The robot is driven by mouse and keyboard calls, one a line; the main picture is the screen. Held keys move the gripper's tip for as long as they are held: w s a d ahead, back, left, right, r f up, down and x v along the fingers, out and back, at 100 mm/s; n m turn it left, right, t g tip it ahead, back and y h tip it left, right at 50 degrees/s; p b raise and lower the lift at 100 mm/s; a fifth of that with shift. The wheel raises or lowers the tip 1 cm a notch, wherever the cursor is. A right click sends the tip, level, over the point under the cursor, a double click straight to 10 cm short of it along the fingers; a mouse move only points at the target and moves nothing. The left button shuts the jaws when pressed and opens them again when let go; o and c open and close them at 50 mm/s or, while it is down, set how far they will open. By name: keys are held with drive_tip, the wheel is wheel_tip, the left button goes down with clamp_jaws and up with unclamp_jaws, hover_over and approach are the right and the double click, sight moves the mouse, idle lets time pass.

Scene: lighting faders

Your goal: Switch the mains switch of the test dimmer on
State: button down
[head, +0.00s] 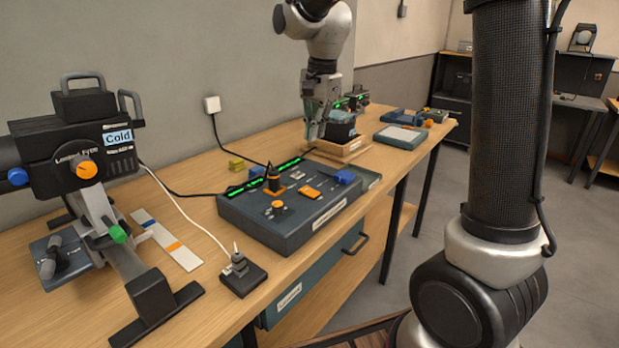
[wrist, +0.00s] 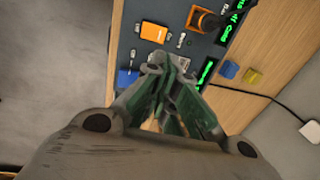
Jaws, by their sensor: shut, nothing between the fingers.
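The test dimmer seems to be the dark blue-grey panel (head: 290,232) on the bench, with green lit displays, a tall black-and-orange knob (head: 273,180), a smaller orange knob (head: 278,206) and an orange rectangular part (head: 310,191). The orange part also shows in the wrist view (wrist: 155,32). I cannot tell which part is the mains switch, or its position; the labels are too small to read. My gripper (head: 314,136) is above the panel's far end, fingers pointing down. In the wrist view its fingertips (wrist: 168,68) are together and empty, hiding part of the panel.
A large spotlight (head: 85,150) stands at the left. A small black box with a lever (head: 240,276) sits by the front edge. A wooden tray (head: 343,150) is behind my gripper. A yellow block (head: 236,163) lies near the wall. Cables cross the bench.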

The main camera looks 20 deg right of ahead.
sight(312, 188)
drive_tip(key=f, duration=0.4)
drive_tip(key=w+f, duration=0.1)
drive_tip(key=f, duration=0.4)
drive_tip(key=a+f, duration=0.1)
drive_tip(key=f, duration=0.4)
drive_tip(key=shift+w, duration=0.15)
drive_tip(key=shift+w+f, duration=0.15)
drive_tip(key=shift+f, duration=0.2)
drive_tip(key=shift+r, duration=0.1)
drive_tip(key=shift+s+d+r, duration=0.25)
drive_tip(key=shift+s+d, duration=0.15)
drive_tip(key=shift+s, duration=0.25)
drive_tip(key=shift+r, duration=0.1)
